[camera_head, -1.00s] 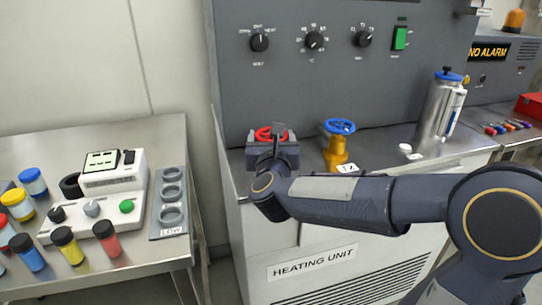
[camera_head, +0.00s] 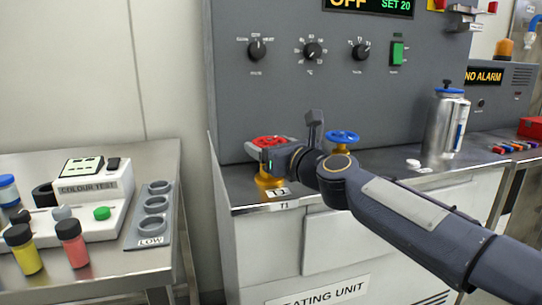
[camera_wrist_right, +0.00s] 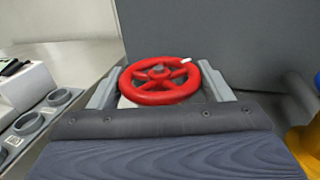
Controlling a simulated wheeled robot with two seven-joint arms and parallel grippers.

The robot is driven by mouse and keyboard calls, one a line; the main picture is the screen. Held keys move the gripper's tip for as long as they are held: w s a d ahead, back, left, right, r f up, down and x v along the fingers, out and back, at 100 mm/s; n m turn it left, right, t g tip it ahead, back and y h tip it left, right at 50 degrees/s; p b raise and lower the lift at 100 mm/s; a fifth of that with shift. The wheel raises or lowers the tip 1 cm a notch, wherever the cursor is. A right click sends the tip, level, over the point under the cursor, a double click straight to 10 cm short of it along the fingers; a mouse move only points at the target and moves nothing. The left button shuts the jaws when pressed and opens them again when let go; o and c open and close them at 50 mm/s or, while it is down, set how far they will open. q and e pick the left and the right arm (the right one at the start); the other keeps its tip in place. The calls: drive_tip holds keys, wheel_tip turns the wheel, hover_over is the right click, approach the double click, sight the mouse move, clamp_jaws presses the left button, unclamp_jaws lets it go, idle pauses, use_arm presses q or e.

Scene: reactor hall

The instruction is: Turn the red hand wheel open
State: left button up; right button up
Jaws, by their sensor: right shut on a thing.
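The red hand wheel (camera_head: 268,140) sits on a yellow valve body (camera_head: 266,182) at the left front of the heating unit's ledge. My right gripper (camera_head: 269,147) reaches it from the right, with its jaws at the wheel. In the right wrist view the red wheel (camera_wrist_right: 160,98) lies between the two grey fingers of my right gripper (camera_wrist_right: 160,84), one on each side of its rim. The gripper is shut on the wheel. A small white mark shows on the wheel's rim at the upper right. My left gripper is not in view.
A blue hand wheel (camera_head: 342,136) on a second yellow valve stands close to the right, partly behind my right arm. A silver flask (camera_head: 444,125) stands further right. The grey panel (camera_head: 290,95) rises behind. A side table (camera_head: 120,270) with bottles stands left.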

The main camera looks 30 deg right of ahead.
drive_tip(key=shift+d+f+n+y+b, duration=0.1)
drive_tip(key=shift+n+y+b, duration=0.35)
drive_tip(key=shift+y+b, duration=0.25)
drive_tip(key=shift+d+f+n+y+b, duration=0.1)
drive_tip(key=shift+n+y+b, duration=0.35)
drive_tip(key=shift+y+b, duration=0.25)
drive_tip(key=shift+n+g+y, duration=0.3)
drive_tip(key=shift+n+y, duration=0.1)
drive_tip(key=shift+y, duration=0.2)
drive_tip(key=shift+w+r+n+y, duration=0.1)
drive_tip(key=shift+n+y, duration=0.3)
drive_tip(key=shift+y, duration=0.2)
drive_tip(key=n+g+y+p, duration=0.1)
drive_tip(key=n+g+y, duration=0.1)
drive_tip(key=y, duration=0.1)
drive_tip(key=shift+r, duration=0.2)
drive_tip(key=shift+f+n+g+y+p, duration=0.1)
drive_tip(key=shift+n+g+y+p, duration=1.05)
drive_tip(key=shift+y, duration=0.45)
drive_tip(key=shift+n, duration=0.25)
drive_tip(key=o, duration=1)
